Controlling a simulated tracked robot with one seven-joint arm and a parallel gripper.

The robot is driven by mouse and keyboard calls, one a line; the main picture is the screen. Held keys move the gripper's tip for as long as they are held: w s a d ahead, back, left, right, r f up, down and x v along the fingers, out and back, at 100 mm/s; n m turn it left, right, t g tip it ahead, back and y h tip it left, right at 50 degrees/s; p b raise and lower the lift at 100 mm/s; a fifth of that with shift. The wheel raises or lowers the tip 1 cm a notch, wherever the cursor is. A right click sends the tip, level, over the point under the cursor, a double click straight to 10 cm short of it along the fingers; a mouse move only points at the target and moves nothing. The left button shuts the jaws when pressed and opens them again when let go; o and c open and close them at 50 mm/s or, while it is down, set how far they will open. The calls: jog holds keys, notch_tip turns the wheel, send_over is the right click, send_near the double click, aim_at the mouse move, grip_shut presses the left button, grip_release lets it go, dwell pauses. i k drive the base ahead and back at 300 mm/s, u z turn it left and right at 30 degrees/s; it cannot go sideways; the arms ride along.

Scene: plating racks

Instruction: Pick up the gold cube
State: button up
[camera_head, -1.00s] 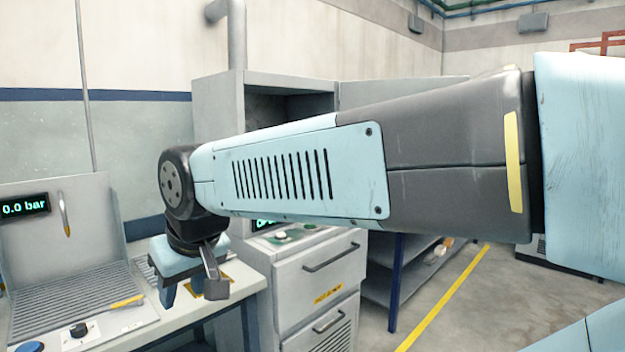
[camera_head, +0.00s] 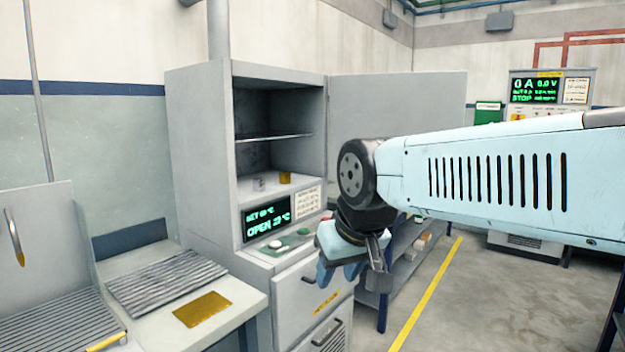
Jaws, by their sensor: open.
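A small gold cube (camera_head: 285,178) stands on the floor of the open grey oven cabinet (camera_head: 199,160), near its front opening. My gripper (camera_head: 340,272) points down in front of the cabinet's drawers, to the right of the cube and lower in the picture. Its light blue fingers are open, with nothing seen between them. The gripper is well apart from the cube.
A small greyish object (camera_head: 259,184) stands left of the cube. A wire shelf (camera_head: 275,138) spans the cabinet above them. The cabinet door (camera_head: 400,110) is swung open to the right. A flat gold plate (camera_head: 202,309) lies on the bench (camera_head: 165,325).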

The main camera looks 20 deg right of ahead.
aim_at(284, 177)
jog(key=z, duration=0.7)
jog(key=i, duration=0.55)
jog(key=z, duration=0.45)
jog(key=i, duration=1.25)
jog(key=u, duration=0.4)
